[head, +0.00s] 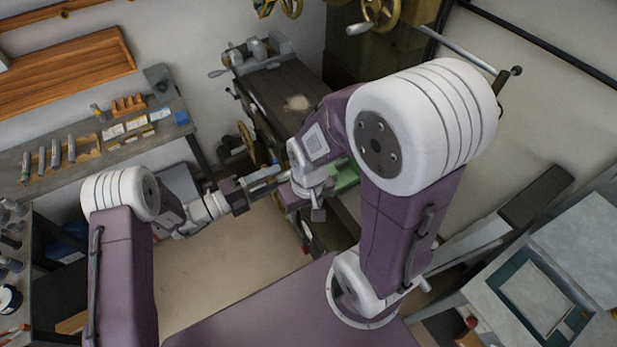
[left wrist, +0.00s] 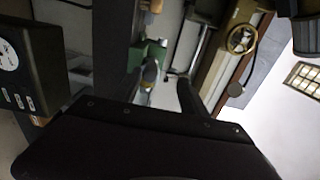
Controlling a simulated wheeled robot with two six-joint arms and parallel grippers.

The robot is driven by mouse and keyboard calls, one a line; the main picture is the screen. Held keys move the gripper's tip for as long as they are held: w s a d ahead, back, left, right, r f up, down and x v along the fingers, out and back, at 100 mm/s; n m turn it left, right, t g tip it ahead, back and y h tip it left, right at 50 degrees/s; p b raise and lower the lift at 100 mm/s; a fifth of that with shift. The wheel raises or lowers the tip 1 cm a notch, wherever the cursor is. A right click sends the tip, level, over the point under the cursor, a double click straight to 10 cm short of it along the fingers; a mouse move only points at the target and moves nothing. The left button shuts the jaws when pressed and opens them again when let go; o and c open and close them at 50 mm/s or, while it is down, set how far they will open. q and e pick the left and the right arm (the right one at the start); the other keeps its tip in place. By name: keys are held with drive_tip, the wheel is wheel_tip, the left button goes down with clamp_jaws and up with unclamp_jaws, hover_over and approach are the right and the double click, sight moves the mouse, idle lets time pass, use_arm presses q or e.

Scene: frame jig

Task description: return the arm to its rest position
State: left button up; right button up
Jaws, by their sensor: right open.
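My left arm comes in from the left of the head view, bent at its white joint and reaching right. Its left gripper (head: 265,180) is in mid-picture, above the floor and close to the wrist of my right arm. I cannot tell whether its jaws are apart. My right arm is folded, with its large white joint high at the right and its forearm pointing left and down. Its right gripper (head: 317,212) hangs below the wrist, open, and its fingers are small and partly hidden. In the left wrist view dark parts of my own arm fill the lower half.
A machine with a long bed (head: 285,95) and handwheels stands behind the grippers. A workbench (head: 100,160) with tools and small boxes runs along the left wall. A grey cabinet (head: 575,245) with a framed panel stands at the right. Bare floor (head: 215,265) shows between the arms.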

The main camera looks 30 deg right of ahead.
use_arm(q)
drive_tip(key=a, duration=0.4)
drive_tip(key=shift+s, duration=0.15)
drive_tip(key=shift+d, duration=0.1)
